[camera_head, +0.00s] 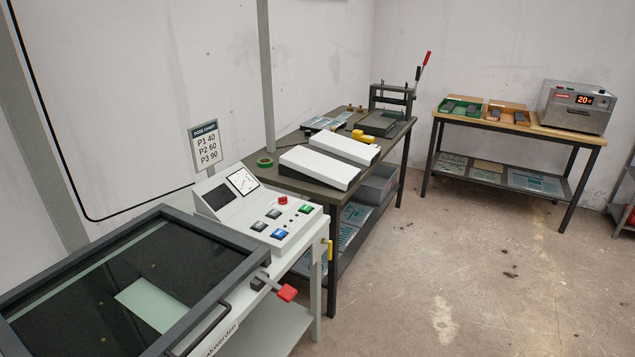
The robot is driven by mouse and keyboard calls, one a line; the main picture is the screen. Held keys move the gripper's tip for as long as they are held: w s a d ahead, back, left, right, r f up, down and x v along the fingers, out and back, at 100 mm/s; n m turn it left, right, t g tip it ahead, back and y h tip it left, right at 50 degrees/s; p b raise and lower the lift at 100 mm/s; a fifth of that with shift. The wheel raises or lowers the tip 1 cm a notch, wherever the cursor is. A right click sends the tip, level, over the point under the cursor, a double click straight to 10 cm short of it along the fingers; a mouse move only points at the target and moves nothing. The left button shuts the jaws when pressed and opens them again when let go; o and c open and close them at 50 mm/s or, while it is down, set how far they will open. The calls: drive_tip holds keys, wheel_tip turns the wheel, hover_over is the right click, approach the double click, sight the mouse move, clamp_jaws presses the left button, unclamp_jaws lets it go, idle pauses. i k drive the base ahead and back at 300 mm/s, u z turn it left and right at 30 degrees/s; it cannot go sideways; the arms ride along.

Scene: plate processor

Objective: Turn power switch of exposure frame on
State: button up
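The exposure frame (218,234) stands at the lower left, with a dark glass top in a grey rim. A pale green sheet (150,303) shows under the glass. Its white sloped control panel (235,220) sits at the far right end, with a dark display (218,197), a dial gauge (243,181), a red round button (283,200) and several black, blue and green buttons. A red-tipped lever (287,293) sticks out at the frame's right front edge. I cannot tell which control is the power switch, or its position. My gripper is not in view.
A dark workbench (330,190) with white sloped boxes (318,167) and a press (385,118) stands behind the frame. A wooden-topped table (520,128) with a heater-like unit (578,106) is at the back right.

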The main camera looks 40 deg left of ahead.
sight(282, 200)
drive_tip(key=u, duration=0.25)
drive_tip(key=i, duration=1.55)
drive_tip(key=u, duration=1.3)
drive_tip(key=i, duration=0.9)
drive_tip(key=u, duration=1.4)
drive_tip(key=i, duration=0.7)
drive_tip(key=u, duration=0.4)
